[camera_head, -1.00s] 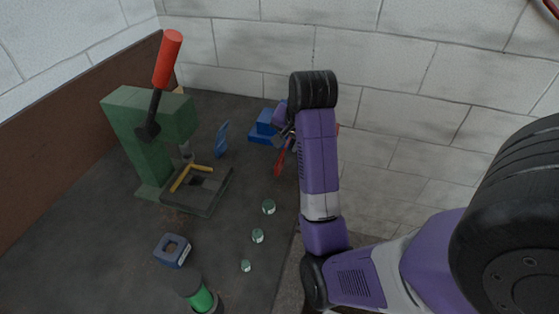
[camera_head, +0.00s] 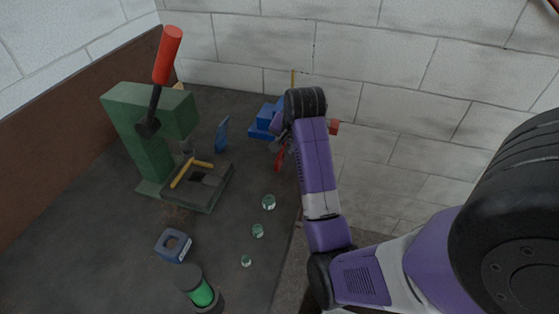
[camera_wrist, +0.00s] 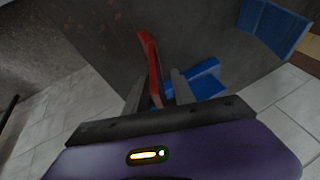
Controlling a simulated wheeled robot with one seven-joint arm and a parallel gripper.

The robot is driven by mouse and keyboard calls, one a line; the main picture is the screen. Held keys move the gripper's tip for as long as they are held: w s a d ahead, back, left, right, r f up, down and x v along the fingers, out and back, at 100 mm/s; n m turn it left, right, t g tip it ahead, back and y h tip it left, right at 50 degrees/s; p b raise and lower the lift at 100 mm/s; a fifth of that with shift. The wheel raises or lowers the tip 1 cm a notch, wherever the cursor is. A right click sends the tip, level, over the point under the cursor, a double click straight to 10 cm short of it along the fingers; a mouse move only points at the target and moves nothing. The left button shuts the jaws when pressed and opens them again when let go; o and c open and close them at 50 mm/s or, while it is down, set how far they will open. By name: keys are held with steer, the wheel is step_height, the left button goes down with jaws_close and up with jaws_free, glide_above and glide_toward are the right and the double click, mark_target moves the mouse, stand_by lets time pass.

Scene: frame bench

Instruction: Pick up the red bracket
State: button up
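The red bracket (camera_wrist: 153,62) shows in the wrist view as a thin upright strip. Its lower part runs down between the two fingers of my gripper (camera_wrist: 158,92). The fingers stand apart on either side of it, with a gap visible on the right, so they do not look closed on it. In the head view, a red strip of the bracket (camera_head: 280,158) shows just left of my wrist, near the bench's back edge. My arm hides the rest and most of my gripper (camera_head: 282,140).
Blue pieces (camera_head: 265,122) lie close behind the bracket. A red block (camera_head: 335,127) shows right of my wrist, by the brick wall. A green press (camera_head: 150,135) with a red-handled lever, a blue square part (camera_head: 173,246), a green-banded cylinder (camera_head: 201,293) and glassy discs (camera_head: 257,231) occupy the bench.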

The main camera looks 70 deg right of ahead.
jaws_close()
stand_by(1.2)
